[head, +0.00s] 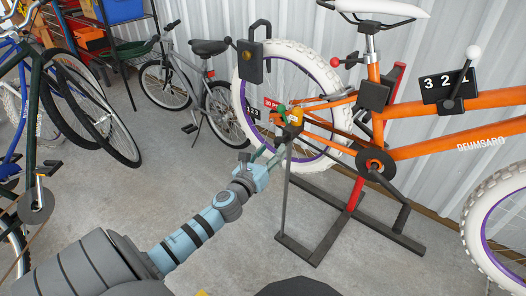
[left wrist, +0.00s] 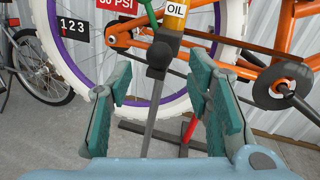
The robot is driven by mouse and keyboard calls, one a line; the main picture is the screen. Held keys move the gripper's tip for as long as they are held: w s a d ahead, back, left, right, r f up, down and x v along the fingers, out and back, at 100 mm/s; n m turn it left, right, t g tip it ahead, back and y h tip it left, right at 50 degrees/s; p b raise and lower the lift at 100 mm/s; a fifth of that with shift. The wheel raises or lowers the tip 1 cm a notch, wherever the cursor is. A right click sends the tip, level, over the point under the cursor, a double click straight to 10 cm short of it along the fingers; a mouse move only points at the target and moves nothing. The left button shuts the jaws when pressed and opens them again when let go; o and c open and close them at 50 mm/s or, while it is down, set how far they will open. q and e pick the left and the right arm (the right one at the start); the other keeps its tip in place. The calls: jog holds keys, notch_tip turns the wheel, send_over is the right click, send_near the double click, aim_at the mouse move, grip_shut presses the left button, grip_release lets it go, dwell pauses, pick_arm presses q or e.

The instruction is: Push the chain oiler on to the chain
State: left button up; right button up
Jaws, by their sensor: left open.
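The chain oiler (head: 293,117) is a small amber bottle with a green part, on a dark pivot atop a thin upright post by the orange bike's rear wheel. In the left wrist view the oiler (left wrist: 175,18) reads OIL; its top is cut off. The chain (left wrist: 225,63) runs behind it to the chainring, apart from it as far as I can tell. My left gripper (head: 268,158) is just below and left of the oiler. In the left wrist view the gripper (left wrist: 162,97) is open, with the post showing between its teal fingers and nothing gripped. My right gripper is out of view.
The orange bike (head: 450,104) stands on a dark floor stand (head: 390,233). A padlock-like box (head: 250,62) and a number dial box (head: 447,86) hang by it. Other bikes stand at left and behind. The floor at front right is clear.

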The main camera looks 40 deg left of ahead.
pick_arm(q)
jog(key=v, duration=0.7)
jog(key=shift+s, duration=0.1)
